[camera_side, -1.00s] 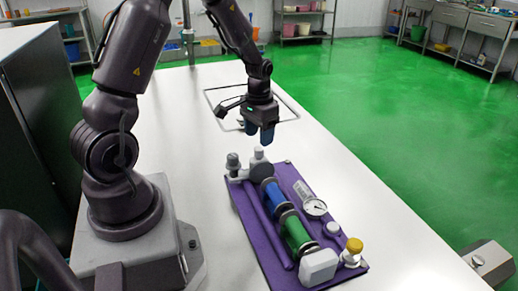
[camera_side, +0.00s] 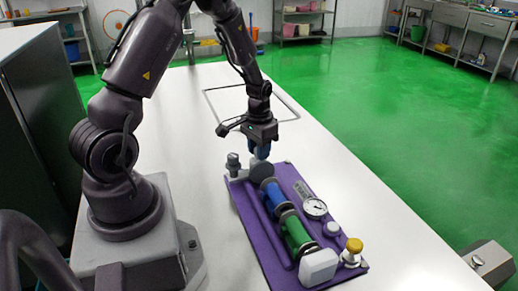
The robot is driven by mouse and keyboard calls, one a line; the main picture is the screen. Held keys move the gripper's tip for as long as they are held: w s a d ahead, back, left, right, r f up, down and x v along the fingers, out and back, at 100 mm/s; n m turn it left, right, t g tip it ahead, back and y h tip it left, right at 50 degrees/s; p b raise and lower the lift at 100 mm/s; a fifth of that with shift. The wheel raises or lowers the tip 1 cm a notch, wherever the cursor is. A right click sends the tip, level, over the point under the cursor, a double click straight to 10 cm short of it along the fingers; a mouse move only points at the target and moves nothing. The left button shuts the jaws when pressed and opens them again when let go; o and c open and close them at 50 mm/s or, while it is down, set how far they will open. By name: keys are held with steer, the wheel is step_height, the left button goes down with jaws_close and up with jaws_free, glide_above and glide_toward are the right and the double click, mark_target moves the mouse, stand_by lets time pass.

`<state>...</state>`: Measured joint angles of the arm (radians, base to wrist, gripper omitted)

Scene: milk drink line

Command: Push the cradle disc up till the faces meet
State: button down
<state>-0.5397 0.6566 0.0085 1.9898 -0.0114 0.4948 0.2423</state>
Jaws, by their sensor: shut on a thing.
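A purple board (camera_side: 250,218) lies on the white table and carries a row of parts. At its far end stands a grey round disc (camera_side: 262,172), facing the end of the blue cylinder (camera_side: 273,192). I cannot tell whether their faces touch. A green cylinder (camera_side: 295,231) follows along the same line. My gripper (camera_side: 260,154) points down at the far end of the board, with its blue fingers shut on the pale knob (camera_side: 256,160) just behind the grey disc. The fingers hide most of that knob.
A dark grey knob (camera_side: 233,163) stands close on the left of my gripper. A dial gauge (camera_side: 315,208), a white block (camera_side: 318,266) and a yellow-capped valve (camera_side: 354,247) are nearer the front. The table behind the board is clear around a rectangular outline.

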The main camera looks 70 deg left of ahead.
mark_target(270, 179)
steer(key=d, duration=0.8)
steer(key=shift+d, duration=0.1)
steer(key=c, duration=0.9)
jaws_free()
steer(key=shift+o, duration=0.2)
steer(key=shift+r, duration=0.1)
step_height(270, 179, up, 13)
